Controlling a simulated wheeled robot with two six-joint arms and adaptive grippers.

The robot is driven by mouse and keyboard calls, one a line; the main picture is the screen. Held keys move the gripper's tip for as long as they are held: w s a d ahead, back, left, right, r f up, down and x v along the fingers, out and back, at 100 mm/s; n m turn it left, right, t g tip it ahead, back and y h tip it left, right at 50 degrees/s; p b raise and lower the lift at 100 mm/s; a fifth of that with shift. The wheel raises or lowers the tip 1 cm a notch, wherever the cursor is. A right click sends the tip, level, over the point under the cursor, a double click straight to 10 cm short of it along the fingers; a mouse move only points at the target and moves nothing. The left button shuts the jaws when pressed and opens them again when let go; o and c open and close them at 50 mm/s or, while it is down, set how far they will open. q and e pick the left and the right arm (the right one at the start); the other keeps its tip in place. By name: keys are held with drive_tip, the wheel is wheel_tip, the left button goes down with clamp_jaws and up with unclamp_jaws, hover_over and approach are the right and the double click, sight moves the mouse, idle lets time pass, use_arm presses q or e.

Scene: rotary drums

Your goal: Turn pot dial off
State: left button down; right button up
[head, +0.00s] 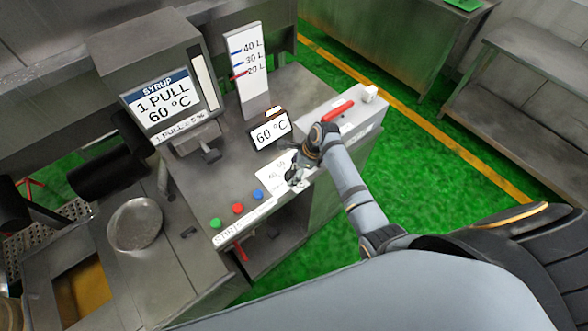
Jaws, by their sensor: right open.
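The dial's white marked plate (273,172) lies on the steel counter, with partly readable numbers. My right gripper (297,181) is open and sits at the right edge of this plate. It covers the spot where a dial knob could be, so I cannot see the knob or tell whether the fingers touch it. My left gripper is not in view.
Green (215,223), red (238,209) and blue (257,194) buttons line the counter's front edge. A syrup dispenser (160,98) and a litre gauge (248,70) stand behind. A grey box with a red handle (337,111) is right of the display. Green floor lies beyond.

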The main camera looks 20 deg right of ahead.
drive_tip(key=c, duration=1.1)
drive_tip(key=shift+c, duration=0.2)
